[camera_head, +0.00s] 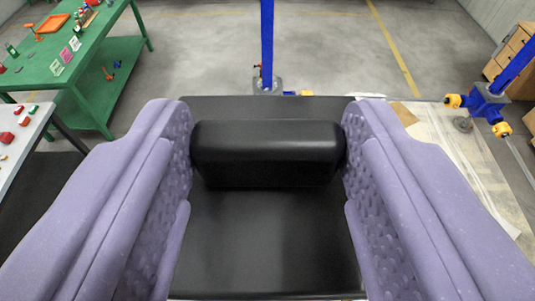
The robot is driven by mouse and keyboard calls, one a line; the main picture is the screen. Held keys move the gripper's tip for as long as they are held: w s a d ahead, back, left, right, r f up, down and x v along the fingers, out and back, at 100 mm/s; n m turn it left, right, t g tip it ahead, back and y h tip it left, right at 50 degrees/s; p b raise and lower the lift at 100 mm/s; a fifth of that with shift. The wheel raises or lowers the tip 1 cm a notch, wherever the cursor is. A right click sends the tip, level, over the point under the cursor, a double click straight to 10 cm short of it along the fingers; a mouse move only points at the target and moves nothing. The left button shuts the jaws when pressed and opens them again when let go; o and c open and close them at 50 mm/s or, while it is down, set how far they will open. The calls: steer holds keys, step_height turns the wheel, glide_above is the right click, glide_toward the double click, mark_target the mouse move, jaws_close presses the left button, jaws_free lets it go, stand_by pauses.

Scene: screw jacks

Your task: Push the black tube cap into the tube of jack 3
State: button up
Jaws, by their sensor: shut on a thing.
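The black tube cap (267,158) is close in front of the camera, a smooth rounded black bar across the middle. A wide flat black plate (265,245) lies under and around the bar and looks like part of the cap. My gripper (267,140) has two purple padded fingers, one on each side, shut on the ends of the bar. A blue upright post (267,45) on a grey floor plate stands beyond the cap. Another blue post (510,65) with yellow-ended arms stands at the right. I cannot tell which is jack 3. No tube opening shows; the cap hides the area below it.
A green table (75,45) with small items and cards stands at the upper left. A grey table (22,140) with red pieces is at the left edge. Wooden drawers (508,55) stand at the upper right. A pale sheet (455,150) lies at the right. The far floor is mostly clear.

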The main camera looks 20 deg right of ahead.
steer(key=shift+f+b, duration=0.4)
steer(key=shift+f, duration=0.05)
steer(key=o, duration=1.2)
steer(key=b+v, duration=0.1)
steer(key=v, duration=0.7)
